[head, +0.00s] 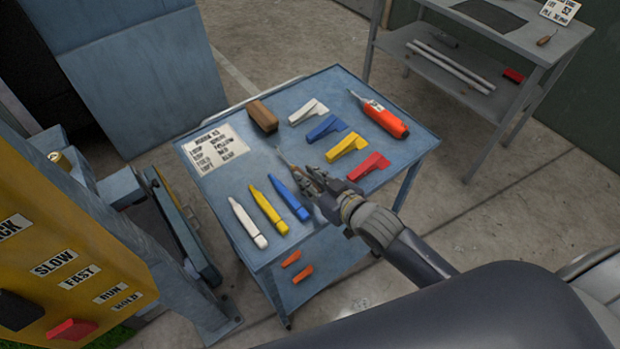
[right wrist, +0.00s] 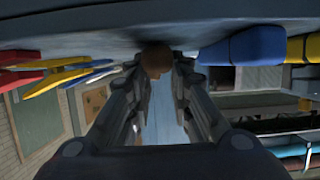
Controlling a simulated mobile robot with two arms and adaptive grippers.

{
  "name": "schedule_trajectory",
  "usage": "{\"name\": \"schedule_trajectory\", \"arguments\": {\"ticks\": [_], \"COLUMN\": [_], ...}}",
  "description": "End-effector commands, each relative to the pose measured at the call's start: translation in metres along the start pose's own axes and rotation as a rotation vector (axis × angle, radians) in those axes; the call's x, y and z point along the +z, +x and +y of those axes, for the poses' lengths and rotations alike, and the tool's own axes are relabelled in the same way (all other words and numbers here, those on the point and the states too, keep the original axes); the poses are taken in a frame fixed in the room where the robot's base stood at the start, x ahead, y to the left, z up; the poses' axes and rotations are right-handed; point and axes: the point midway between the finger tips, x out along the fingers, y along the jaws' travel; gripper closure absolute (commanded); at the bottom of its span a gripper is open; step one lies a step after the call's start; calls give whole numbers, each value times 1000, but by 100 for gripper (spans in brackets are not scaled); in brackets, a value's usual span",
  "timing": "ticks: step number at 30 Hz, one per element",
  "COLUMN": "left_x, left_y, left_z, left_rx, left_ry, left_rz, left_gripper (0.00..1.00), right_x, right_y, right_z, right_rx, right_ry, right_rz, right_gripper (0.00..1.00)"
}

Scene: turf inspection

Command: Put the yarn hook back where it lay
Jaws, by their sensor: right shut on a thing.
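The yarn hook (head: 289,163) is in my right gripper (head: 312,181), over the middle of the blue table (head: 235,95). In the head view only its thin shaft shows, pointing to the upper left; the fingers hide the handle. In the right wrist view the brown wooden handle end (right wrist: 155,60) sits between the two fingers, close under the table surface (right wrist: 90,22), which is at the top of that picture. I cannot tell whether the hook touches the table. My left gripper is not in view.
Close by lie a red wedge-shaped tool (head: 369,166), a yellow one (head: 347,147), and blue and white ones. A blue marker (head: 289,197) and two others lie left. A wooden block (head: 262,117), printed card (head: 215,148) and orange tool (head: 384,118) lie farther back.

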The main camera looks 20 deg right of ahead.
Motion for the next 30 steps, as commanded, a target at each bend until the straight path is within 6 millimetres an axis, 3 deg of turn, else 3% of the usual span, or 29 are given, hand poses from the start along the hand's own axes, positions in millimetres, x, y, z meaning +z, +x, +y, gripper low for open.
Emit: {"name": "schedule_trajectory", "arguments": {"ticks": [4,5,7,8,20,30], "left_x": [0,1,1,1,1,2], "left_y": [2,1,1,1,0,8], "left_z": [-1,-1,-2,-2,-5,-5], "left_rx": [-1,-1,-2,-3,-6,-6], "left_ry": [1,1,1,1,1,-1], "left_rz": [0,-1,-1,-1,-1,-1], "left_gripper": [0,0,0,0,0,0], "right_x": [3,4,3,3,0,3], "right_y": [1,1,1,1,-2,-56], "right_z": [0,0,0,0,0,0], "right_rx": [0,0,0,0,0,-1], "right_ry": [0,0,0,0,0,-1], "right_rz": [0,0,0,0,-2,-3], "right_gripper": [100,79,63,61,61,61]}}
